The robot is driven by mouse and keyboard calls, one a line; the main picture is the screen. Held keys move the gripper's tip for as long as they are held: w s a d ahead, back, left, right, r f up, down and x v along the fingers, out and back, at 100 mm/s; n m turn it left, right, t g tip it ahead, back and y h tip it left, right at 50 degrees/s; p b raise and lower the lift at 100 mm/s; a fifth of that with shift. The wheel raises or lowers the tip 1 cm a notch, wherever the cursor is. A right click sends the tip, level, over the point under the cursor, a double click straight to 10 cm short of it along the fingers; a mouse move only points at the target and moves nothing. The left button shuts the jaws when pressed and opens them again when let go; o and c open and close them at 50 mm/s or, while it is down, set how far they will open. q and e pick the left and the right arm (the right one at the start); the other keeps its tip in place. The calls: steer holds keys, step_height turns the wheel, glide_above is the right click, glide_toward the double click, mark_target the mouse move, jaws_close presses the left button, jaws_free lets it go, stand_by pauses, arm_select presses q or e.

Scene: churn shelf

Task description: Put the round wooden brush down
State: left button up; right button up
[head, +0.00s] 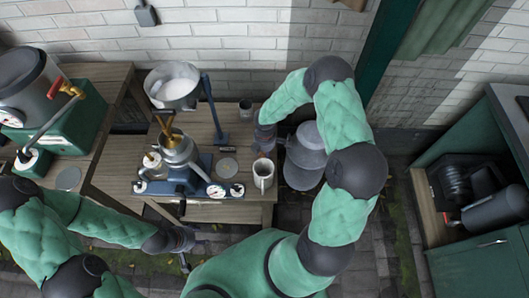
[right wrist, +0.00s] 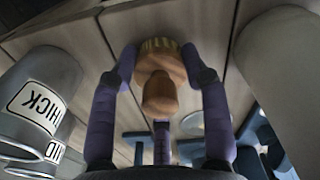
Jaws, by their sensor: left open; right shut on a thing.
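The round wooden brush (right wrist: 160,72) shows in the right wrist view, with a knobbed wooden handle and pale bristles. My right gripper (right wrist: 160,62) is shut on it, with fingers on both sides of the wooden body. The bristles face the planked wooden table top. I cannot tell whether they touch it. In the head view my right gripper (head: 262,148) is over the right part of the wooden table (head: 222,212), and the brush is hidden or too small to make out. My left gripper (head: 184,260) is open and empty, low in front of the table.
A labelled metal mug (head: 263,174) stands close to my right gripper; its label shows in the right wrist view (right wrist: 40,105). A grey cup (head: 246,108) stands behind. A separator with a steel bowl (head: 172,88) fills the table's left. A milk churn (head: 304,160) stands right.

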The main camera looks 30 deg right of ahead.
steer(key=shift+f, duration=0.15)
steer(key=o, duration=1)
step_height(320, 180, up, 12)
steer(key=p, duration=0.4)
steer(key=shift+r+p, duration=0.2)
steer(key=shift+p, duration=0.2)
